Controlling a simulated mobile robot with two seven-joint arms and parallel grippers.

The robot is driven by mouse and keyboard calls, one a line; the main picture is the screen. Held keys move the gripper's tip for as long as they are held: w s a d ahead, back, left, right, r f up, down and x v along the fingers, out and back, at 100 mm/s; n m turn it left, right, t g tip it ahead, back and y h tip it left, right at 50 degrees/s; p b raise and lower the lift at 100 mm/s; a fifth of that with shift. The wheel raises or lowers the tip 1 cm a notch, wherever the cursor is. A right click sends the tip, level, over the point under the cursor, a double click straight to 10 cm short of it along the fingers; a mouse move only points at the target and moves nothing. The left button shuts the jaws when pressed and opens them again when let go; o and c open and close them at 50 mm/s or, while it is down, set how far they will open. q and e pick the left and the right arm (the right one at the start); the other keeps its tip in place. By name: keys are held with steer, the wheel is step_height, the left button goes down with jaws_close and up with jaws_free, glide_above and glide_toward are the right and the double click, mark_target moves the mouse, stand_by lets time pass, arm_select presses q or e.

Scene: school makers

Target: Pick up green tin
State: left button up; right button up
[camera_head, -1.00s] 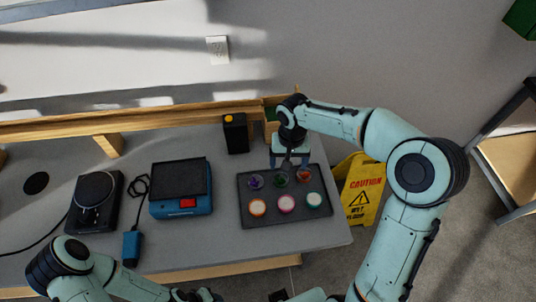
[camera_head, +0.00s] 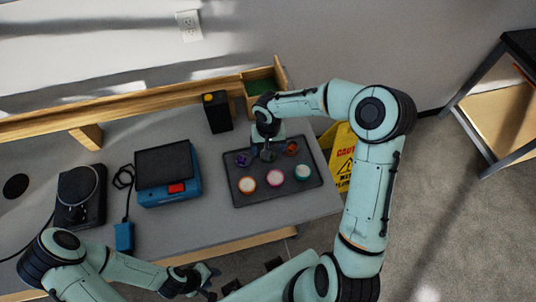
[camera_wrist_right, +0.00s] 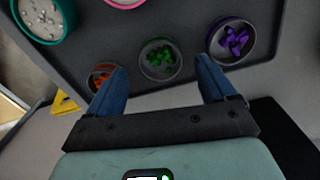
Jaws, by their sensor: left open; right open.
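The small tin with green pieces inside (camera_wrist_right: 160,60) stands on the dark tray (camera_wrist_right: 100,40). In the right wrist view it lies between and just beyond my right gripper's fingertips (camera_wrist_right: 162,72), which are open and empty. In the head view my right gripper (camera_head: 268,153) is over the back row of the tray (camera_head: 285,200) and hides most of this tin. My left gripper (camera_head: 205,282) is open and empty at the bottom of the head view, off the table's front edge.
A purple-filled tin (camera_head: 243,159) and an orange-red one (camera_head: 291,148) flank the green one closely. Orange-, pink- and teal-rimmed tins (camera_head: 302,172) fill the front row. A black box (camera_head: 217,112) and wooden bin (camera_head: 250,90) stand behind; a blue device (camera_head: 167,175) is left.

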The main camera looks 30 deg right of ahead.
step_height(320, 180, down, 3)
steer(key=shift+w+r, duration=0.15)
steer(key=c, duration=1.1)
steer(key=shift+r, duration=0.1)
